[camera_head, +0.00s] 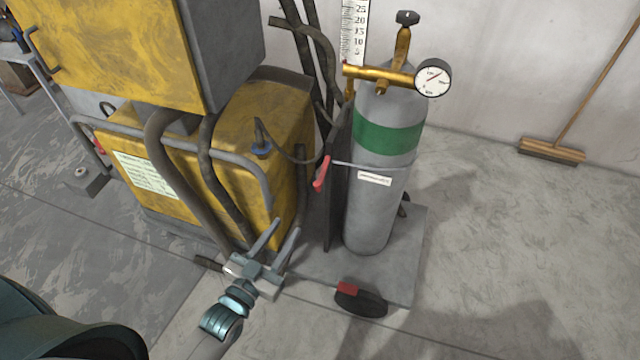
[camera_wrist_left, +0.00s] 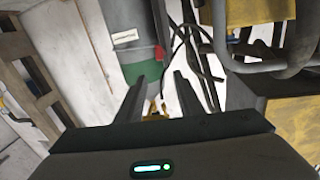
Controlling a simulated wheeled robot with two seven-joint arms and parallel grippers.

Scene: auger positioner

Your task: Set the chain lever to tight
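The chain lever (camera_head: 321,173) has a red grip and sits at the left side of the grey gas cylinder (camera_head: 373,215). Its red end hangs down and tilts slightly left. A thin chain or strap (camera_head: 385,167) runs from it across the cylinder, below the green band. My left gripper (camera_head: 288,228) is open and empty, below and left of the lever, apart from it. In the left wrist view its two fingers (camera_wrist_left: 160,80) stand apart, with the cylinder (camera_wrist_left: 120,38) beyond. My right gripper is not in view.
A yellow machine (camera_head: 285,125) with grey tube rails and dark hoses stands left of the cylinder. The cylinder stands on a grey wheeled base (camera_head: 405,260). A gauge (camera_head: 433,78) juts out at its top. A broom (camera_head: 552,151) leans at right. Floor at right is clear.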

